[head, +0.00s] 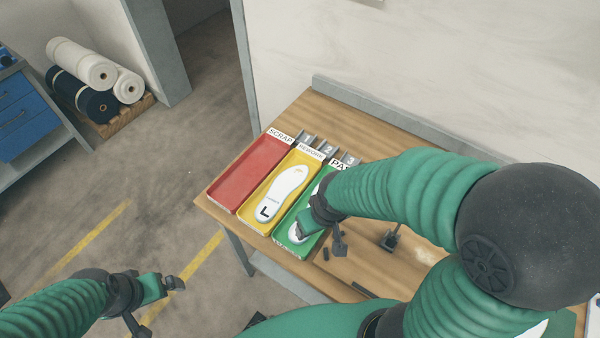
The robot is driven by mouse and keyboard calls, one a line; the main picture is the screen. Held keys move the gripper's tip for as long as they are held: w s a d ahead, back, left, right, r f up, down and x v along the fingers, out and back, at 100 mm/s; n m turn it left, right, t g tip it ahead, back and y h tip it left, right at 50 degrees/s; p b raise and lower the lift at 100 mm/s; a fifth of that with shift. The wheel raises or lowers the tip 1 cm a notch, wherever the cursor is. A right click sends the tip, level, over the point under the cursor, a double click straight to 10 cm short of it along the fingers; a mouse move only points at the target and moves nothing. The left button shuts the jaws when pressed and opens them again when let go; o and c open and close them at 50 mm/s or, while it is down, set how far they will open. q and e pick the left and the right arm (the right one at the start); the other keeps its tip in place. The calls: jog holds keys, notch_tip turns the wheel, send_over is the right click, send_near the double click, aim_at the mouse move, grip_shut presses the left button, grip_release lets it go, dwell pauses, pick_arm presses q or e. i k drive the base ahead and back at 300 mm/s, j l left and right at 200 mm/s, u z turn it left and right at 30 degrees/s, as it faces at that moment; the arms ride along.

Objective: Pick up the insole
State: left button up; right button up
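A white insole (284,192) marked "L" lies in the yellow tray (249,216) on the wooden table. Another white insole (293,233) lies in the green tray (296,249), mostly hidden by my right gripper. My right gripper (322,240) is over the green tray's right side, its fingers apart; whether it touches the insole there cannot be told. My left gripper (158,304) is open and empty, off the table at the lower left. Part of a white shape (537,330) shows at the lower right, largely covered by my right arm.
A red tray (247,172), labelled scrap, is empty at the left of the row. Grey numbered holders (325,149) stand behind the trays. A small dark fixture (391,238) stands on the table to the right. A grey ledge (390,112) runs along the wall.

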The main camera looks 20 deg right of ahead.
aim_at(291, 178)
jog(key=i+j+z, duration=0.3)
jog(key=j+z, duration=0.25)
jog(key=j, duration=0.15)
jog(key=i+j+z, duration=0.15)
jog(key=j+z, duration=0.15)
jog(key=j, duration=0.15)
